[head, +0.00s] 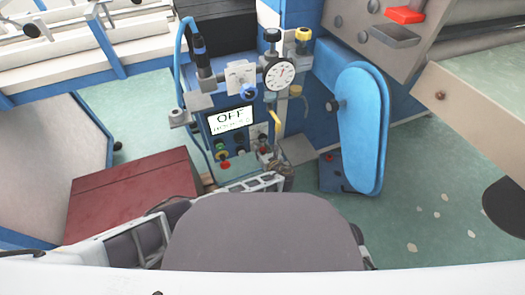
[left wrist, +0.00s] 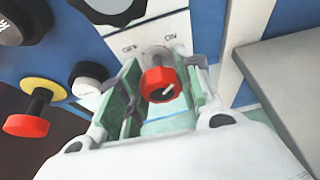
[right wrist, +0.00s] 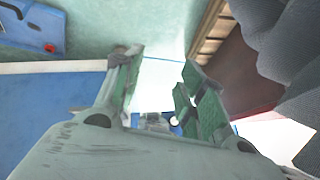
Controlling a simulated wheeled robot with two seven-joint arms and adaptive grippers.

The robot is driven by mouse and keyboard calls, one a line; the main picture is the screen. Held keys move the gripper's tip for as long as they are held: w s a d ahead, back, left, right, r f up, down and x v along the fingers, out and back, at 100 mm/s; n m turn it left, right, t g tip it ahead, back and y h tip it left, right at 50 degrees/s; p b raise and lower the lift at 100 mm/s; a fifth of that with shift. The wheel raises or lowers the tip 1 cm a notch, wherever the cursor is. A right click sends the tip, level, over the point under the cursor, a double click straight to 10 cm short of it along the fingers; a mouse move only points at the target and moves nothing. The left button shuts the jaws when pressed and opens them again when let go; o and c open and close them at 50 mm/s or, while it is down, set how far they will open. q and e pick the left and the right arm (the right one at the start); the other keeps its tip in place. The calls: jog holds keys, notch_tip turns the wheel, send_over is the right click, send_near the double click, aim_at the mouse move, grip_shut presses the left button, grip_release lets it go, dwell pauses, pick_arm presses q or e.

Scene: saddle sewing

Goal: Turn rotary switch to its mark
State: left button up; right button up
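The rotary switch (left wrist: 160,85) is a red knob on a clear-looking collar, with a short white line on its face slanting up to the right. Its white plate (left wrist: 150,40) carries small marks that look like OFF at left and ON at right. My left gripper (left wrist: 163,82) has its green-padded fingers on either side of the knob, with narrow gaps showing. In the head view, the left gripper (head: 275,168) is at the panel's lower right, partly covering the switch area. My right gripper (right wrist: 163,65) is open and empty.
A display reading OFF (head: 230,118) sits left of the switch. A red mushroom button (left wrist: 27,124) on a yellow base and a white button are left of the left gripper. A grey ledge (left wrist: 285,85) is close on the right. A blue pedal-like cover (head: 362,130) stands farther right.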

pick_arm(q)
jog(key=c, duration=0.3)
